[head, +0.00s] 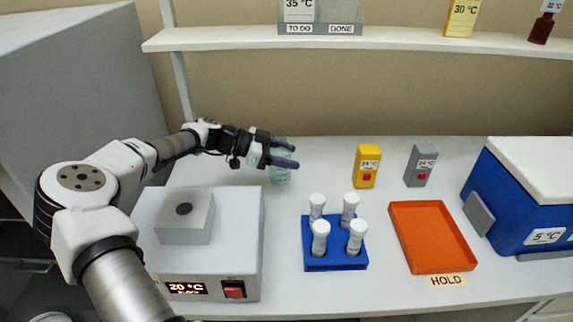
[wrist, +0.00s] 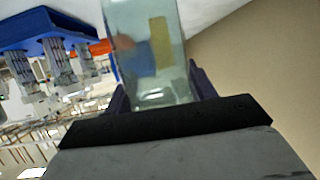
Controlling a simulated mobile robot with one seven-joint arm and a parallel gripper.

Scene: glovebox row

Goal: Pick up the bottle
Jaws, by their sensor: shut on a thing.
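The bottle (head: 280,175) is clear, pale blue-green glass and stands at the back left of the bench, behind the grey heater box. My gripper (head: 285,154) reaches it from the left, with its dark fingers on either side of the bottle. In the wrist view the bottle (wrist: 153,60) fills the space between the fingers, and my gripper (wrist: 158,85) is shut on it. The bottle looks upright in the head view. Whether its base touches the bench I cannot tell.
A heater box (head: 245,230) reading 20 °C stands in front. A blue rack (head: 335,262) holds several white-capped tubes. An orange tray (head: 432,265), yellow timer (head: 367,167), grey timer (head: 420,167) and blue cooler (head: 510,205) stand to the right. A shelf (head: 400,39) runs above.

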